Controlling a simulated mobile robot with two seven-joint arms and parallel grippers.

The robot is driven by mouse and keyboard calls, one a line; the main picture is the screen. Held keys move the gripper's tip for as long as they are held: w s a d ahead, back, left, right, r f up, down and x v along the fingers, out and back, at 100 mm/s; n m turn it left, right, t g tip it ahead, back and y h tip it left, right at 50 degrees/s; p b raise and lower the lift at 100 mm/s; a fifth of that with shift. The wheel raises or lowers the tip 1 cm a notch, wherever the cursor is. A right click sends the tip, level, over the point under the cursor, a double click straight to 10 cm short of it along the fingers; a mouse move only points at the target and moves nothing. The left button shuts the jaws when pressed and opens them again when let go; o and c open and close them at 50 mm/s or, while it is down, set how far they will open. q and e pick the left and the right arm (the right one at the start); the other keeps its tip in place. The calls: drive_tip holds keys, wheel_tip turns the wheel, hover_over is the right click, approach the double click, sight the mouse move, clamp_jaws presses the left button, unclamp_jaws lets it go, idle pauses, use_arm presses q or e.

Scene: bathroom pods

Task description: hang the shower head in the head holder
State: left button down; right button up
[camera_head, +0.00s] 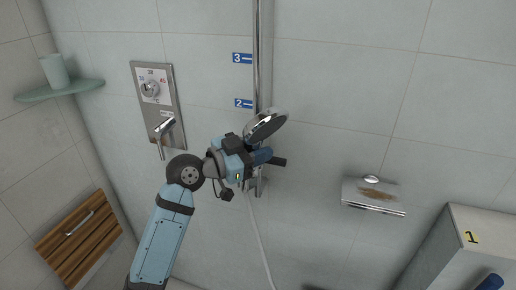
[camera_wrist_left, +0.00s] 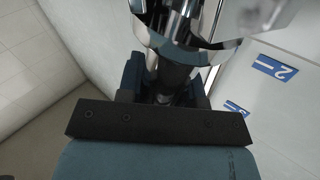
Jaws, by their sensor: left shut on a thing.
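The chrome shower head (camera_head: 266,124) is in the middle of the head view, in front of the wall rail (camera_head: 257,60), with its round face tilted. My left gripper (camera_head: 262,157) is shut on its handle, just below the disc. In the left wrist view, the chrome shower head (camera_wrist_left: 185,35) fills the top and its dark handle (camera_wrist_left: 173,78) sits between my fingers (camera_wrist_left: 165,85). A pale hose (camera_head: 259,235) hangs down below the gripper. I cannot make out the head holder clearly; the lower rail is partly hidden by my gripper. My right gripper is not in view.
Blue labels 3 (camera_head: 242,58) and 2 (camera_head: 243,103) are beside the rail. A chrome mixer panel (camera_head: 158,105) is to the left, above a folded wooden seat (camera_head: 80,238). A chrome wall fixture (camera_head: 373,196) and a pale box (camera_head: 470,225) are to the right.

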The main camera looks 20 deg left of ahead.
use_arm(q)
drive_tip(key=shift+w+a+r+n, duration=0.15)
drive_tip(key=shift+a+n, duration=0.2)
drive_tip(key=shift+n, duration=0.05)
drive_tip(key=shift+w+a+r+n+p, duration=0.25)
drive_tip(key=shift+a+n+p, duration=0.3)
drive_tip(key=shift+n, duration=0.25)
drive_tip(key=shift+d+f+b, duration=0.1)
drive_tip(key=shift+f+b, duration=0.55)
drive_tip(key=shift+f, duration=0.05)
idle(0.7)
unclamp_jaws()
idle(0.3)
idle(0.6)
drive_tip(key=b+v, duration=0.2)
drive_tip(key=v, duration=0.8)
idle(1.6)
drive_tip(key=shift+r, duration=0.1)
